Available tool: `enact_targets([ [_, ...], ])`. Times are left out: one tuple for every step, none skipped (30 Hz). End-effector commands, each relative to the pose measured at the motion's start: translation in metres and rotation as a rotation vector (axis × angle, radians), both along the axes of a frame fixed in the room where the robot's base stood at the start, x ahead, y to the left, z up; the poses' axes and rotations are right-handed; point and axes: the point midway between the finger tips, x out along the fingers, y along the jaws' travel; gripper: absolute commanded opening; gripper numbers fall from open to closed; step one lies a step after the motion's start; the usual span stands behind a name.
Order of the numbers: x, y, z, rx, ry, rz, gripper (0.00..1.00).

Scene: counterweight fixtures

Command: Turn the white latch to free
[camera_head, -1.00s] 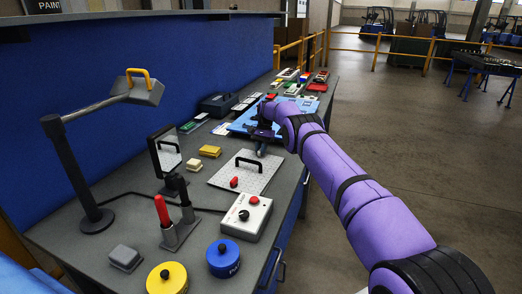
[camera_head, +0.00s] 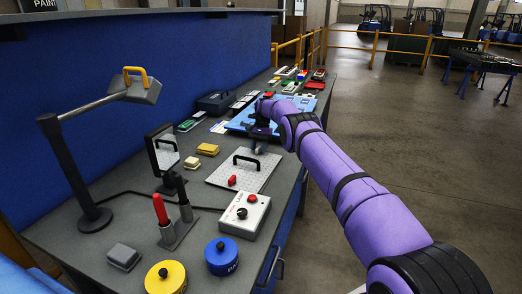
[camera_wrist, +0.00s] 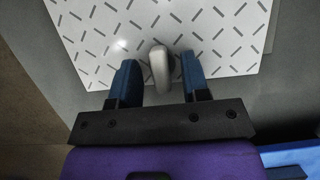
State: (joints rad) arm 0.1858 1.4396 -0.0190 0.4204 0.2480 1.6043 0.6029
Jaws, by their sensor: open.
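The white latch (camera_wrist: 160,68) shows in the wrist view as a pale, rounded grey-white lever against the patterned plate (camera_wrist: 100,20). My gripper (camera_wrist: 158,61) is open, with one blue finger on each side of the latch. A narrow gap shows between the latch and each finger; the right finger looks closer. In the head view, my gripper (camera_head: 259,148) is over the far end of the plate (camera_head: 221,179), pointing down. I cannot make out the latch there.
The plate also bears a black handle (camera_head: 246,160) and a red piece (camera_head: 232,180). Nearer stand a control box (camera_head: 246,217), a blue pot (camera_head: 221,257) and a yellow pot (camera_head: 166,278). A black-framed panel (camera_head: 163,150) stands left of the plate. A blue board (camera_head: 240,122) lies beyond.

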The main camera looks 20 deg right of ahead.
Motion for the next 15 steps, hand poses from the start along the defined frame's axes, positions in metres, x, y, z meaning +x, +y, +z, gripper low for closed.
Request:
enact_targets([
  [0.000,0.000,0.004,0.000,-0.001,0.000,0.43],
  [0.000,0.000,0.007,0.000,-0.001,0.000,0.43],
  [0.000,0.000,0.012,0.000,-0.002,0.001,0.43],
  [0.000,0.000,0.017,0.000,-0.002,0.001,0.43],
  [0.000,0.000,0.021,0.000,-0.002,0.001,0.43],
  [0.001,0.000,0.029,0.000,-0.003,0.000,0.43],
  [0.001,0.000,0.035,-0.001,-0.004,0.000,0.43],
  [-0.001,0.000,0.036,0.001,-0.001,0.000,0.43],
  [-0.003,0.000,0.035,0.001,0.002,0.000,0.43],
  [-0.004,0.001,0.035,0.001,0.002,-0.001,0.43],
  [-0.006,0.001,0.035,0.001,0.002,-0.001,0.43],
  [-0.008,0.001,0.035,0.001,0.001,0.000,0.43],
  [-0.009,0.002,0.036,0.001,0.001,0.000,0.43],
  [-0.011,0.002,0.035,0.001,0.001,0.000,0.43],
  [-0.014,0.002,0.036,0.001,0.001,0.000,0.43],
])
